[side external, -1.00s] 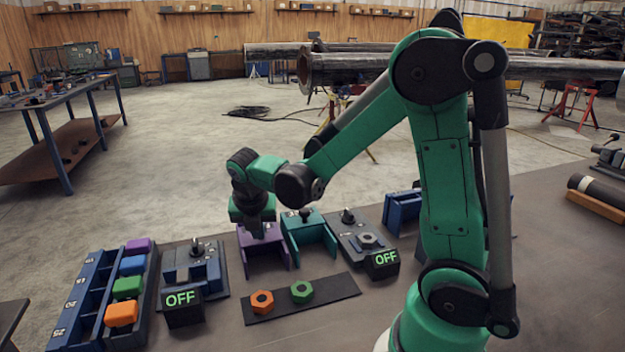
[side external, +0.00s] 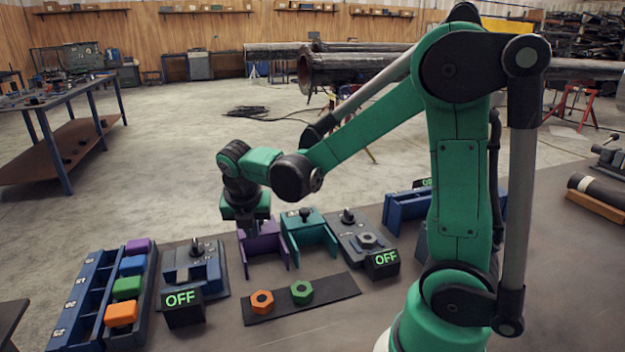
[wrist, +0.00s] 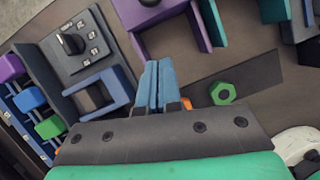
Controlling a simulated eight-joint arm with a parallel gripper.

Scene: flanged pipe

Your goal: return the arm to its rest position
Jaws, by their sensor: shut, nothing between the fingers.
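My gripper (wrist: 158,85) is shut, its two blue fingers pressed together with nothing between them in the wrist view. In the side view my gripper (side external: 246,230) hangs downward at the left front of the purple holder (side external: 266,240), and its fingertips are hard to make out. My green arm is bent at the elbow and reaches out to the left over the bench (side external: 400,318). In the wrist view the fingers appear between the blue-framed dial unit (wrist: 82,55) and the purple holder (wrist: 196,26).
A teal holder (side external: 310,232) stands beside the purple one. A dark strip (side external: 335,300) carries an orange nut (side external: 262,301) and a green nut (side external: 301,291). A blue rack (side external: 88,304) with coloured blocks is at the left. Space above the bench is open.

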